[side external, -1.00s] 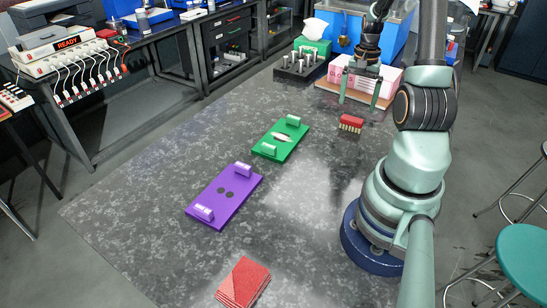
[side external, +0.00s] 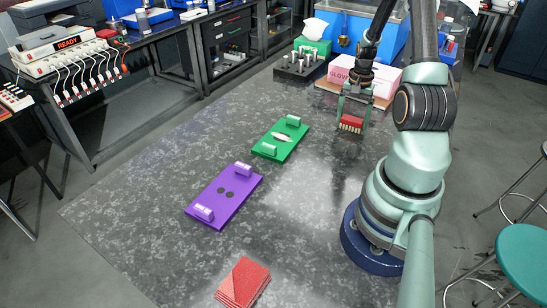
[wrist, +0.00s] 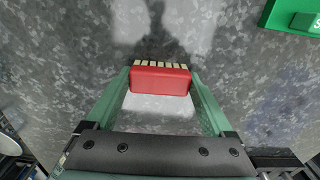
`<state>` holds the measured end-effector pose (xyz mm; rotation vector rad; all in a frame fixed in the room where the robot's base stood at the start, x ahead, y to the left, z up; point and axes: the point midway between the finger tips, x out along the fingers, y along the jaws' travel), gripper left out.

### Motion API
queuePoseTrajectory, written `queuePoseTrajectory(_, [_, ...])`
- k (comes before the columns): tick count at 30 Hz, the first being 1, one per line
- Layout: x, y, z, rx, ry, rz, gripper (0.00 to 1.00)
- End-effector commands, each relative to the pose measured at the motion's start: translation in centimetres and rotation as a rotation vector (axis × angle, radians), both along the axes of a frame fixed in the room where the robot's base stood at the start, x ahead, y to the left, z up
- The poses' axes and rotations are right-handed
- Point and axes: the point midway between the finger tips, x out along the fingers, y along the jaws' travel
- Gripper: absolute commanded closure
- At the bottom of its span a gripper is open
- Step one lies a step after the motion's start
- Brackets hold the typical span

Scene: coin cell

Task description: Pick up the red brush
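The red brush (side external: 351,120) is a small red block with a row of pale bristles. It lies on the grey speckled table towards the back right in the side view. In the wrist view the brush (wrist: 160,79) sits between my two green fingers, with its bristles pointing to the top of the picture. My gripper (side external: 354,122) is lowered around it, pointing down, with one finger on each side. In the wrist view the fingertips of my gripper (wrist: 160,76) are very close to the brush's ends. I cannot tell whether they press on it.
A green fixture (side external: 280,140) and a purple fixture (side external: 225,195) lie left of the brush. A pink glove box (side external: 345,73) and a dark rack (side external: 299,66) stand behind. Red cloths (side external: 243,282) lie at the front. The table around the brush is clear.

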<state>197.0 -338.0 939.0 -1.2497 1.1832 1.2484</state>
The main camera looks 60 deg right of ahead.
Motion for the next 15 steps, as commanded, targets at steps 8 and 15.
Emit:
queuePoseTrajectory(8, [-0.01,0.01,0.02,0.0,0.0,0.0,0.68])
queuePoseTrajectory(15, [0.02,-0.04,0.63,-0.001,-0.001,0.0,0.68])
